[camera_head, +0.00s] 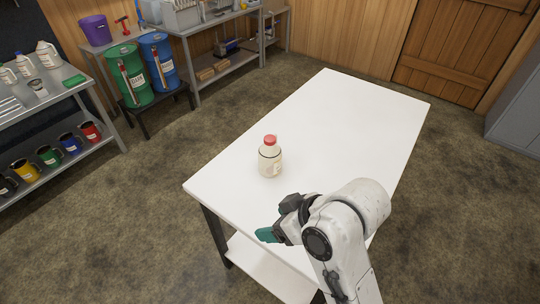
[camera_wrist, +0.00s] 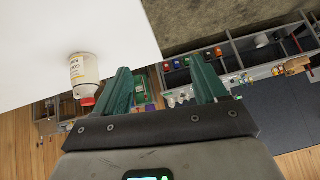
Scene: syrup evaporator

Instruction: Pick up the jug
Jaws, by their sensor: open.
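The jug (camera_head: 269,160) is cream coloured with a red cap and a label. It stands upright on the white table (camera_head: 350,120), near the table's left edge. It also shows in the wrist view (camera_wrist: 83,72), to the left of the fingers. My gripper (camera_head: 267,233) is in front of the jug in the head view, close to the table's near edge, and apart from it. In the wrist view its two green fingers (camera_wrist: 160,92) are spread with nothing between them. Part of the gripper is hidden by my arm in the head view.
The table is otherwise bare. A shelf (camera_head: 60,150) with coloured mugs and more jugs stands at the left. Green (camera_head: 129,76) and blue (camera_head: 159,61) barrels stand behind it. A metal bench (camera_head: 225,62) is at the back and a grey cabinet (camera_head: 515,110) at the right. Floor between is clear.

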